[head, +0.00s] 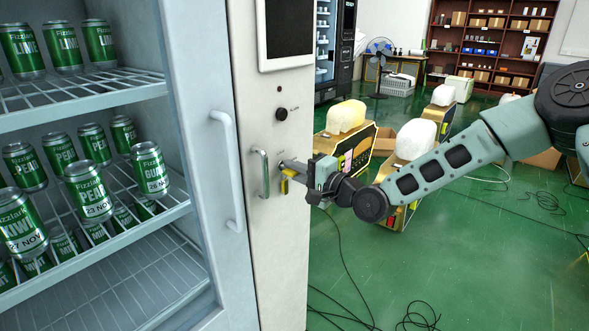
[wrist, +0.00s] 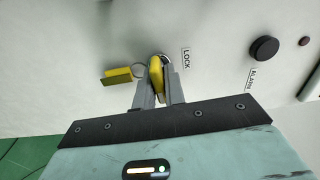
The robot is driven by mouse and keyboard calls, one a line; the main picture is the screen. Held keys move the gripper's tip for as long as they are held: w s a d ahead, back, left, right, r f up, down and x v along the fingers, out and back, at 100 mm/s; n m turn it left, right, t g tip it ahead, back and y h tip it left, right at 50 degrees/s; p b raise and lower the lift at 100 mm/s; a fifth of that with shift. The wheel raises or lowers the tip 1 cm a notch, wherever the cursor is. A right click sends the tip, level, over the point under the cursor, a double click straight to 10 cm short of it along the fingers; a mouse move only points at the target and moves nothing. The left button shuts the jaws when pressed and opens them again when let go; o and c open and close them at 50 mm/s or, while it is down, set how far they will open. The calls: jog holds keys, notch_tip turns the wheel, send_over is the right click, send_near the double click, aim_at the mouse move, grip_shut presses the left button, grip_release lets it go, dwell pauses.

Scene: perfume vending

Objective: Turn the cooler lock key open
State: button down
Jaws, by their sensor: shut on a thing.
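The cooler lock key (wrist: 157,76) has a yellow head and sits at the round lock beside the "LOCK" label (wrist: 186,58). My gripper (wrist: 157,92) is shut on the key's head, with one finger on each side. A ring and a yellow tag (wrist: 117,76) hang from the key. In the head view, my gripper (head: 296,172) reaches the lock on the cooler's white front panel (head: 283,230), and the yellow tag (head: 284,187) hangs below it. The fingers hide most of the lock in the head view.
A metal handle (head: 262,173) is just left of the lock. A black knob (head: 281,114) with an "ALARM" label is above; it also shows in the wrist view (wrist: 264,49). The glass door with cans and a long handle (head: 229,170) is at left. Cables lie on the green floor.

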jog(key=shift+m, duration=0.3)
jog(key=c, duration=1.5)
grip_release()
jog(key=b+v, duration=0.1)
jog(key=v, duration=1.6)
jog(key=shift+s+d+f+b, duration=0.1)
jog(key=shift+s+d+b, duration=0.1)
jog(key=shift+b, duration=0.1)
